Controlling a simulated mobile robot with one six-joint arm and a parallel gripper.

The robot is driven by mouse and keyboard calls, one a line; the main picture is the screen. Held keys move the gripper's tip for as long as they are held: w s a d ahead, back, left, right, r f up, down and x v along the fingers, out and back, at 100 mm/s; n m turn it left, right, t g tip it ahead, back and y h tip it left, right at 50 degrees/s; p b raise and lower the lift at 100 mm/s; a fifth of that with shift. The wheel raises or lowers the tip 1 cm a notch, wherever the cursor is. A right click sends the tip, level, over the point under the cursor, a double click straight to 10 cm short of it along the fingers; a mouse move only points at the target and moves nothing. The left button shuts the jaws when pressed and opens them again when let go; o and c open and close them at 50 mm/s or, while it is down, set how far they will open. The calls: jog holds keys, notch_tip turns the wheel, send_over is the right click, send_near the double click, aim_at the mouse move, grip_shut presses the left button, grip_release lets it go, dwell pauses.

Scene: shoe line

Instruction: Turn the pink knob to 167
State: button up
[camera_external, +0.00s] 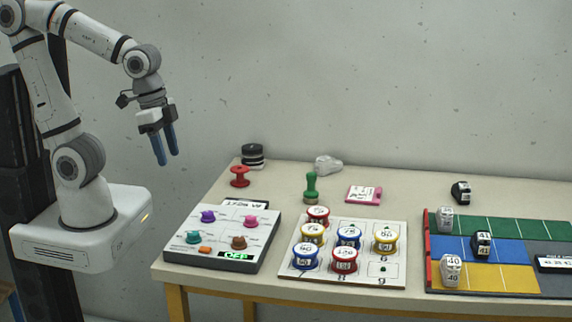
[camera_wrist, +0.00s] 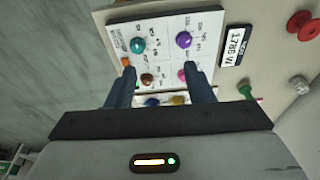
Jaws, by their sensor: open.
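The pink knob (camera_external: 250,221) is at the upper right of a white knob panel (camera_external: 222,212) on the left of the table. The panel also bears a purple knob (camera_external: 208,216), a teal knob (camera_external: 193,237) and a brown knob (camera_external: 239,242). In the wrist view the pink knob (camera_wrist: 182,75) shows partly, close to the right finger. My gripper (camera_external: 166,162) is open and empty, its blue fingers pointing down, in the air up and left of the panel. The knob's setting is too small to read.
An orange button (camera_external: 205,250) and a green-lit display (camera_external: 237,255) are at the panel's front. A white board (camera_external: 300,273) with several colored round pieces stands right of it. A red spool (camera_external: 240,177), a green stamp (camera_external: 311,188) and a dark round stack (camera_external: 252,155) stand behind.

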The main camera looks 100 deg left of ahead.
jog(key=w+a+f+m+g+p, duration=0.25)
jog(key=w+m, duration=0.45)
jog(key=w, duration=0.4)
jog(key=m+p, duration=0.3)
jog(key=m, duration=0.3)
send_over(251, 217)
notch_tip(251, 217, down, 5)
jog(key=shift+w+a+f+g, duration=0.15)
jog(key=shift+f+g, duration=0.2)
jog(key=shift+f, duration=0.35)
notch_tip(251, 217, down, 7)
jog(key=shift+c, duration=0.2)
jog(key=c, duration=1)
jog(key=shift+o, duration=0.2)
